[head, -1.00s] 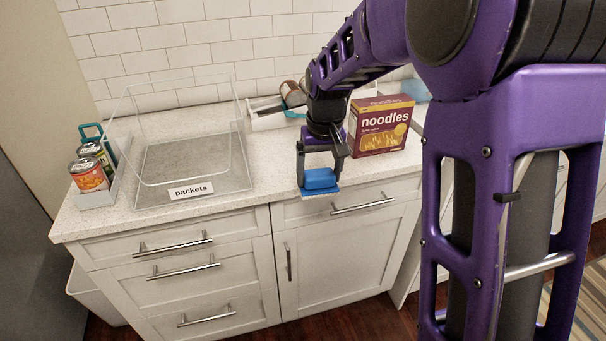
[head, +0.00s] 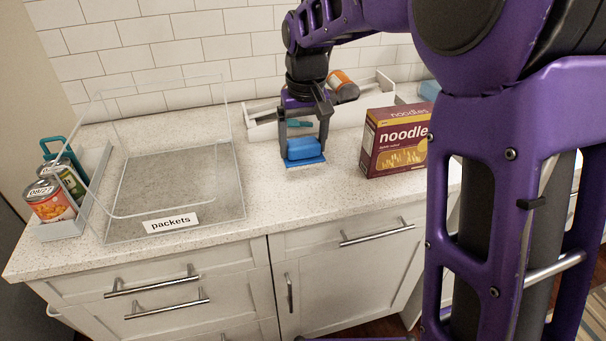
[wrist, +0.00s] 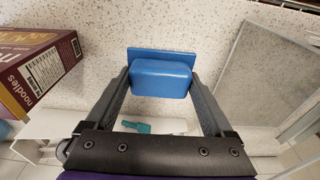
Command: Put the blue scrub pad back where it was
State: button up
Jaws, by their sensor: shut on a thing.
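The blue scrub pad (head: 305,148) is a blue block on a wider, flat blue layer. My gripper (head: 303,143) is shut on it, one finger at each side. The pad is over the counter, in front of the white tray (head: 257,132) and left of the noodles box. I cannot tell whether its underside touches the counter. In the wrist view the pad (wrist: 160,78) sits between the fingertips (wrist: 160,85), with speckled counter beyond it.
The noodles box (head: 397,145) stands to the right. A clear bin labelled packets (head: 170,223) stands left. The white tray holds a lying can (head: 343,88) and a teal-handled item. A grey caddy with cans (head: 70,228) is far left. Counter in front is clear.

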aim_at(305, 144)
notch_tip(305, 144, down, 7)
jog(key=shift+f+b, duration=0.15)
jog(key=shift+b, duration=0.4)
jog(key=shift+f, duration=0.15)
jog(key=o, duration=1)
jog(key=shift+o, duration=0.2)
jog(key=r, duration=0.4)
jog(key=s+r+p, duration=0.1)
jog(key=r, duration=0.3)
jog(key=r+p, duration=0.1)
jog(key=r, duration=0.3)
jog(key=shift+s+d+r, duration=0.1)
jog(key=shift+s+d, duration=0.15)
